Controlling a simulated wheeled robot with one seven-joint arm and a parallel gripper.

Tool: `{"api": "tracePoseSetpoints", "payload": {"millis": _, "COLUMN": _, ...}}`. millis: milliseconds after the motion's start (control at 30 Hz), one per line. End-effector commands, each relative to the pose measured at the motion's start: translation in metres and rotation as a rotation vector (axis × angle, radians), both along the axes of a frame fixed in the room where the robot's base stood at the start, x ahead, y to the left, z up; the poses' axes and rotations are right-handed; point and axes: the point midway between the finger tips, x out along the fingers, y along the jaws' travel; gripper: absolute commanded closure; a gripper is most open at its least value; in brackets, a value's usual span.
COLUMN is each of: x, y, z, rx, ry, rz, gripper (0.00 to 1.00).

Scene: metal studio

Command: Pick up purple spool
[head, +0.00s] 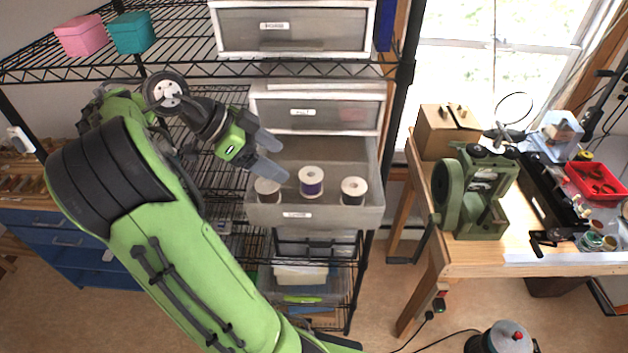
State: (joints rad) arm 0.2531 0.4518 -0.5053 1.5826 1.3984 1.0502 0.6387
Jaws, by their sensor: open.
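The purple spool (311,182) stands upright in an open, translucent drawer (308,216) of the wire shelf, between two other spools. It has a pale top and dark purple thread. My gripper (274,158) is open and empty, with its two dark grey fingers pointing right and down over the drawer's left side. The fingers are up and to the left of the purple spool and apart from it. The lower finger is near the left spool (267,190); I cannot tell the exact gap.
A dark spool (353,190) stands at the drawer's right. A closed drawer (318,112) sits just above the open one. Pink (82,36) and teal (132,33) boxes stand on the upper shelf. A workbench (470,259) with a green machine (476,190) stands to the right.

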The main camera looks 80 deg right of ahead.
Motion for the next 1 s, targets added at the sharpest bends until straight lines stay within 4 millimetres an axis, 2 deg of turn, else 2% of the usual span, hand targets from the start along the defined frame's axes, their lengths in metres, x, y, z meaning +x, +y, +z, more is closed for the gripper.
{"api": "tracePoseSetpoints", "payload": {"millis": 133, "x": -0.022, "y": -0.010, "z": -0.029, "rx": 0.000, "ry": -0.003, "rz": 0.000, "gripper": 0.19}}
{"api": "tracePoseSetpoints", "payload": {"millis": 533, "x": -0.063, "y": -0.033, "z": -0.070, "rx": 0.000, "ry": -0.001, "rz": 0.000, "gripper": 0.19}}
{"api": "tracePoseSetpoints", "payload": {"millis": 633, "x": -0.068, "y": -0.036, "z": -0.076, "rx": 0.000, "ry": -0.001, "rz": 0.002, "gripper": 0.19}}
{"api": "tracePoseSetpoints", "payload": {"millis": 833, "x": -0.068, "y": -0.036, "z": -0.075, "rx": -0.001, "ry": -0.002, "rz": 0.004, "gripper": 0.19}}
{"api": "tracePoseSetpoints", "payload": {"millis": 1000, "x": -0.068, "y": -0.036, "z": -0.075, "rx": -0.001, "ry": -0.002, "rz": 0.004, "gripper": 0.45}}
